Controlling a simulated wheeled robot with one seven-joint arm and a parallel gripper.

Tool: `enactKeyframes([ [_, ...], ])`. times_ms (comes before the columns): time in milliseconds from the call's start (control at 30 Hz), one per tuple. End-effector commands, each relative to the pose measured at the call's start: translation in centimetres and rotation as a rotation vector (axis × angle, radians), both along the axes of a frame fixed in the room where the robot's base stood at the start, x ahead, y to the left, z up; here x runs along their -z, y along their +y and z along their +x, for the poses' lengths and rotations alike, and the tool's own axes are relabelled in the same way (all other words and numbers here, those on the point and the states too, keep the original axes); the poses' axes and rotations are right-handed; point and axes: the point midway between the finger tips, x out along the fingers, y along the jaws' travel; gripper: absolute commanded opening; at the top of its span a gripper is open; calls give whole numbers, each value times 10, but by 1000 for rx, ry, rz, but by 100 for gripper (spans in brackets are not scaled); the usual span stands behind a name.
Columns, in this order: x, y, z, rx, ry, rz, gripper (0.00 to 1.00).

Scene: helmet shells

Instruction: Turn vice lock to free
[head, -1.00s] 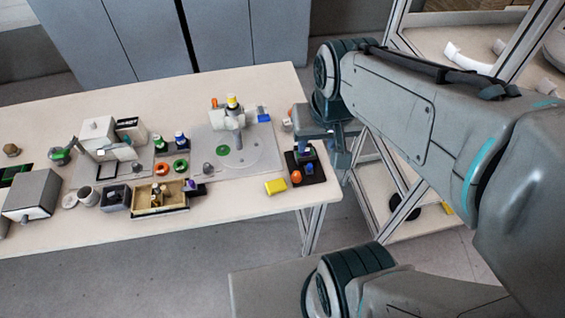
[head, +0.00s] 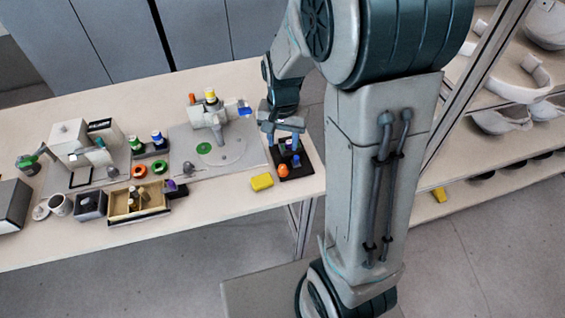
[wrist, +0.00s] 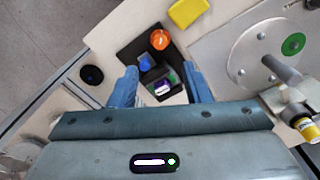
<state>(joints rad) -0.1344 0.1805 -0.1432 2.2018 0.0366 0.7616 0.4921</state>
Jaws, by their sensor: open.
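My gripper (head: 282,140) is open above a black base at the table's right end. In the wrist view, its two blue fingers (wrist: 160,72) stand on either side of a small dark block (wrist: 160,84), apart from it as far as I can tell. The black base (wrist: 138,48) also carries an orange knob (wrist: 159,39) and a blue piece (wrist: 145,62). A clamp-like white fixture (head: 209,112) with orange and yellow caps stands on a grey plate (head: 245,158) to the left. I cannot tell for sure which part is the vice lock.
A yellow block (head: 262,182) lies left of the base, near the front edge. A wooden tray (head: 122,212), orange and green rings and a grey machine crowd the left. A shelf (head: 470,168) with white shells stands at right.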

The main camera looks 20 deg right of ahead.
Motion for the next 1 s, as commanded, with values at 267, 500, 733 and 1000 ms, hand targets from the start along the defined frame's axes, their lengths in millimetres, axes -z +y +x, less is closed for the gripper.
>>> enactKeyframes([
  [267, 60, 0, -1, 0, 6, 0, 44],
  [500, 93, 0, -1, 0, 2, 0, 44],
  [733, 104, 0, 0, -1, 1, 1, 44],
  [1000, 105, 0, 0, -1, 0, 0, 38],
])
